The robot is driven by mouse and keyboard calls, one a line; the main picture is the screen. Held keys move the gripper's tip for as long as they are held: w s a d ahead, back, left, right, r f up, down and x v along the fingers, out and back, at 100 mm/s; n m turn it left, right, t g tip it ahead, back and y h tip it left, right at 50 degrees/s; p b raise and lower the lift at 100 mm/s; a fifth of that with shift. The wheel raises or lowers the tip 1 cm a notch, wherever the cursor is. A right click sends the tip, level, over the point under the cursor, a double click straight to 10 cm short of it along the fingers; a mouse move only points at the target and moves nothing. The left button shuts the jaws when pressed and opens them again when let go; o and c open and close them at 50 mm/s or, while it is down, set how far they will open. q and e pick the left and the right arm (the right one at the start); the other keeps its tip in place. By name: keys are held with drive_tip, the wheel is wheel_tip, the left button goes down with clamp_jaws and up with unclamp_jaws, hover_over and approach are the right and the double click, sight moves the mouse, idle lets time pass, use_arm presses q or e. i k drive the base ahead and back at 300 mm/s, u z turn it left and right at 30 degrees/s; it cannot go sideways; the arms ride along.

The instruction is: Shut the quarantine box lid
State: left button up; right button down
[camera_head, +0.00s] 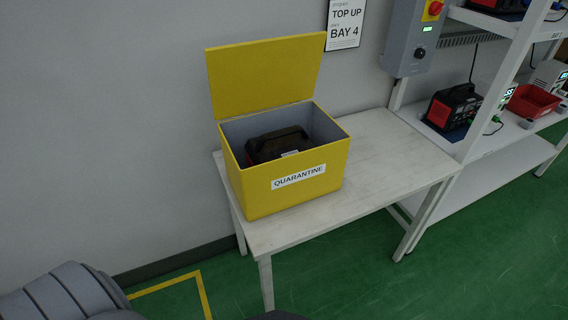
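The yellow quarantine box (250,194) stands on a white table, with a "QUARANTINE" label on its front. Its yellow lid (266,78) is open and stands upright at the back edge, close to the wall. A black device (277,144) with some red on it lies inside the box. Its lower part is hidden by the box wall. Neither gripper shows in the head view. A grey part of mine is at the bottom left, well apart from the box.
The white table (395,165) has free room right of the box. A grey control unit with a red button (408,40) hangs on the wall. A white shelf (500,140) at the right holds devices and a red bin (532,101). Green floor is clear in front.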

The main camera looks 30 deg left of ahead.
sight(244, 77)
drive_tip(key=z, duration=0.05)
drive_tip(key=k, duration=0.5)
drive_tip(key=u, duration=0.95)
drive_tip(key=i, duration=0.25)
drive_tip(key=u, duration=0.05)
